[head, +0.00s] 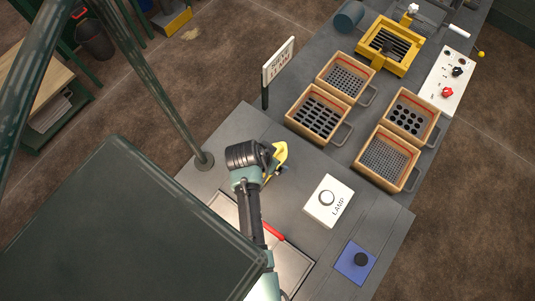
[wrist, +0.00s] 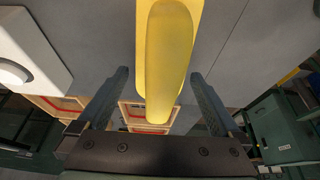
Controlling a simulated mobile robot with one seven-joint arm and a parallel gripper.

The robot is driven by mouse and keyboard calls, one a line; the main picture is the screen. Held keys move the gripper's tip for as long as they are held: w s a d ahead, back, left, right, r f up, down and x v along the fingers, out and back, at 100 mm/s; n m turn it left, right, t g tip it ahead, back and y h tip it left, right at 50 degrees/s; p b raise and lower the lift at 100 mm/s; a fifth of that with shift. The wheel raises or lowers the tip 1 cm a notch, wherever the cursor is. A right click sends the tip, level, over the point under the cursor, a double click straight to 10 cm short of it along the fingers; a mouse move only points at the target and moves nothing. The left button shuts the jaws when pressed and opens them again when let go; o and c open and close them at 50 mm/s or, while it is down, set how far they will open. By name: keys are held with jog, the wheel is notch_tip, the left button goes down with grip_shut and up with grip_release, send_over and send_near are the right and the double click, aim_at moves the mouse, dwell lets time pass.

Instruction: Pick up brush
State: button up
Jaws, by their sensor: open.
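The brush (head: 281,153) shows as a yellow piece on the grey bench, beside the end of my arm and partly hidden by it in the head view. In the wrist view the yellow brush (wrist: 168,60) has a long rounded grip over a wider flat part, and it reaches down between my fingers. My gripper (wrist: 160,78) is open, with one finger on each side of the brush and a gap visible on both sides. In the head view my gripper (head: 271,165) is small and mostly hidden by my wrist. I cannot tell its height over the bench.
A white lamp box (head: 329,201) stands right of my gripper, with a blue switch plate (head: 355,261) nearer. Several wooden sieve boxes (head: 319,114) stand behind. A sign (head: 278,62) stands back left. A red-handled item (head: 272,231) lies on the metal tray (head: 294,264) beside my arm.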

jog(key=c, duration=1.4)
jog(key=shift+r, duration=0.1)
notch_tip(320, 180, up, 10)
jog(key=shift+f+b, duration=0.1)
jog(key=shift+b, duration=0.5)
